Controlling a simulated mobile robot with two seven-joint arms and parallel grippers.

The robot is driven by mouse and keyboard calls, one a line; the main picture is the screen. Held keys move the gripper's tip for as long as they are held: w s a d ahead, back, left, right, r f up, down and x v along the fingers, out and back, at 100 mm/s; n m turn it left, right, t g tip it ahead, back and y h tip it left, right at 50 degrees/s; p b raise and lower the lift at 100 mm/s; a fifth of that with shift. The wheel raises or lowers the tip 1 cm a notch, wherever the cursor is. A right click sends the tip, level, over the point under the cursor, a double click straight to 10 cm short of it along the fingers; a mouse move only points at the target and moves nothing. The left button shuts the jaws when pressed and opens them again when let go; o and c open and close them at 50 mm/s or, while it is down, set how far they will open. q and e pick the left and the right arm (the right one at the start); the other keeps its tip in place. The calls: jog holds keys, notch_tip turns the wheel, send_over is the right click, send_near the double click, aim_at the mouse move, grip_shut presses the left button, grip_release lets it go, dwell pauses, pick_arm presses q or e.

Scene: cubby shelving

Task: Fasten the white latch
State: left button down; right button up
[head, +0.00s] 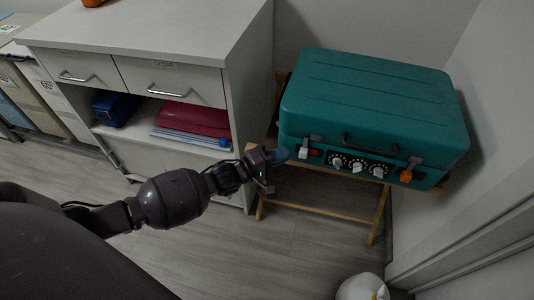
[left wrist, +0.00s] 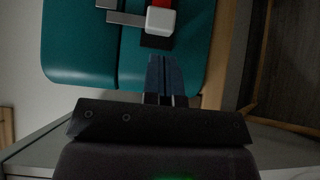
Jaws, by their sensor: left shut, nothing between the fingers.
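A teal case (head: 375,105) with a closed lid sits on a wooden stand. The white latch (head: 304,153) is at the left end of its front, beside a small red part (head: 315,153). In the left wrist view the white latch (left wrist: 161,22) shows as a white block near the top, with a grey metal piece to its left. Whether it is fastened, I cannot tell. My left gripper (head: 281,155) is shut and empty, just left of the white latch. Its blue fingertips (left wrist: 162,60) point at the latch area, with a small gap showing.
An orange latch (head: 407,175) is at the case's right front, with several knobs and a dark handle (head: 370,143) between. A grey cabinet (head: 165,50) with drawers stands on the left. A wall is close on the right. A white bin (head: 362,287) is on the floor.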

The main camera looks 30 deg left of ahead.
aim_at(304, 157)
pick_arm(q)
jog(key=shift+w+d+r, duration=0.1)
jog(key=shift+w+d, duration=0.05)
jog(key=shift+d, duration=0.35)
jog(key=shift+w+d, duration=0.15)
jog(key=shift+d, duration=0.35)
jog(key=shift+d, duration=0.1)
jog(key=d, duration=0.2)
jog(key=shift+w+d+r, duration=0.15)
jog(key=shift+w+d, duration=0.2)
jog(key=shift+a, duration=0.1)
